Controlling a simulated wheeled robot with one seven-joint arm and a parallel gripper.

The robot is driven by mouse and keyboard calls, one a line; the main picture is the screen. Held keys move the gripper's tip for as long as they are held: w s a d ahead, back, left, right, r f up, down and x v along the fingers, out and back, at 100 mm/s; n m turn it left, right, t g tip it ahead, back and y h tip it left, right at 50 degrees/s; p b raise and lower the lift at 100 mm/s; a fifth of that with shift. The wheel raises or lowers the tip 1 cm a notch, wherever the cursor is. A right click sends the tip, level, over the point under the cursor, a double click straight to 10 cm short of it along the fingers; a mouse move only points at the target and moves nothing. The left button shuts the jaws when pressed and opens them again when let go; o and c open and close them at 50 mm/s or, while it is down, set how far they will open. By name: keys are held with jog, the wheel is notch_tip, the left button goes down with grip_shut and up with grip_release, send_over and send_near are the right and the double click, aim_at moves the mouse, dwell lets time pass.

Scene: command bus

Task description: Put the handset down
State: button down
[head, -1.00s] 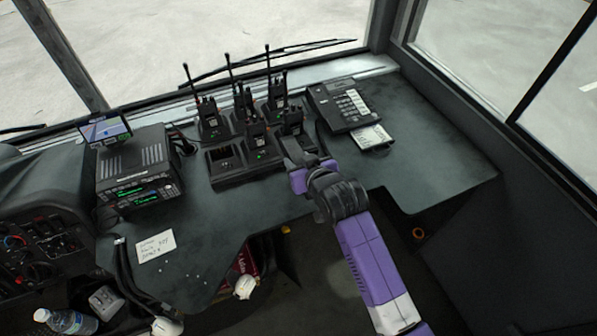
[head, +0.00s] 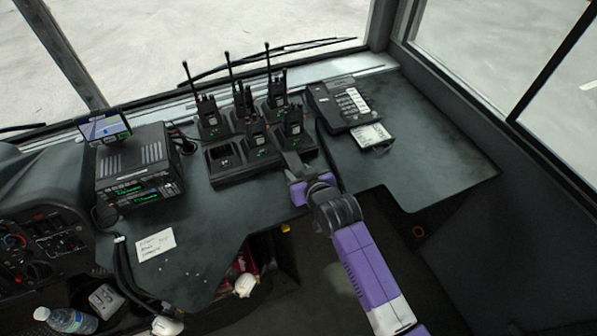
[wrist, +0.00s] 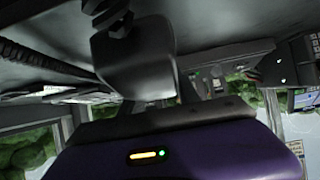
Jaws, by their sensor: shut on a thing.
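The desk phone (head: 345,106) stands at the right of the dashboard, with a keypad on its right side. My gripper (head: 291,160) is left of and below it in the head view, by the front right corner of the radio charger. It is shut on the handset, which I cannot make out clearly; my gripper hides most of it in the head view. A dark cord-like strip (head: 328,152) runs from the phone's left side down past my gripper. The wrist view shows a ribbed coiled cord (wrist: 45,65) at left, passing behind a dark grey block.
The charger (head: 232,176) holds several upright radios with antennas; one front-left slot is empty. A card pad (head: 371,136) lies below the phone. A radio unit (head: 138,170) and white note (head: 155,244) are at left. The dashboard right of the phone (head: 435,160) is clear.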

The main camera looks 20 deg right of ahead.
jog(key=c, duration=0.9)
grip_release()
jog(key=shift+r+p, duration=0.35)
jog(key=shift+s, duration=0.35)
jog(key=v, duration=1.1)
jog(key=shift+s+r+b, duration=0.1)
jog(key=shift+r+b, duration=0.1)
jog(key=shift+b, duration=0.2)
